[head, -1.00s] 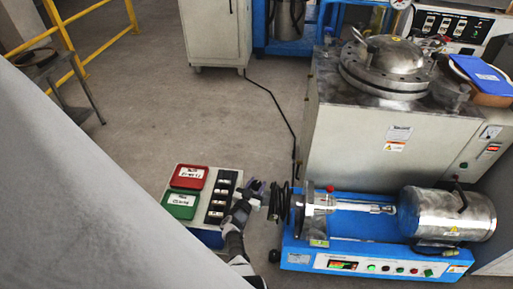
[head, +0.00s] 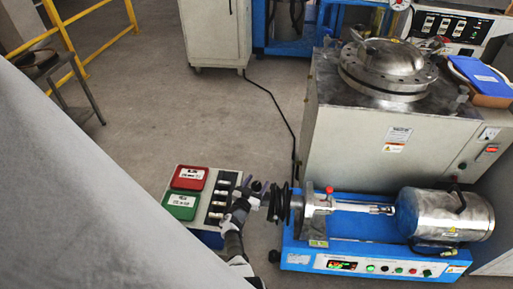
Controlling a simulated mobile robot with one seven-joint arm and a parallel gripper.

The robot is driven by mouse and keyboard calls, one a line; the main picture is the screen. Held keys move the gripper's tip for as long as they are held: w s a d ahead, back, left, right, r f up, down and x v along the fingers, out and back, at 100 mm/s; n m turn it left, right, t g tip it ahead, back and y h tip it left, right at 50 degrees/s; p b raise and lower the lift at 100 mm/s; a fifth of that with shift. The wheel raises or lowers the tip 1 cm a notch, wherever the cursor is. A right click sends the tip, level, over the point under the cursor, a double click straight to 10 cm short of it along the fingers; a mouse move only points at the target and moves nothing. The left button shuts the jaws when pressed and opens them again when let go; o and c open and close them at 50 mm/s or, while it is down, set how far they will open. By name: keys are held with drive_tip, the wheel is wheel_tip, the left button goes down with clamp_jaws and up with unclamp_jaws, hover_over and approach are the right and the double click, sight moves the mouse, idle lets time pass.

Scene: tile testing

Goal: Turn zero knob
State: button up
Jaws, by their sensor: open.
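The blue testing machine (head: 335,236) stands at the lower right, with a metal cylinder (head: 446,214) on its right end. Its front panel (head: 375,266) has a lit display and several small buttons or knobs; I cannot tell which one is the zero knob. A black coiled or ribbed part (head: 281,203) is at the machine's left end. My gripper (head: 257,188) is open and appears empty, just left of this black part and right of the tray of boxes. I cannot tell whether it touches anything.
A tray (head: 212,238) with a red box (head: 189,177), a green box (head: 181,205) and a row of small pieces lies left of my gripper. A large grey machine with a round metal lid (head: 390,65) stands behind. Open floor (head: 190,110) lies beyond the tray.

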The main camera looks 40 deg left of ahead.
sight(256, 184)
wheel_tip(256, 184, up, 19)
drive_tip(key=p, duration=0.9)
drive_tip(key=shift+f, duration=0.2)
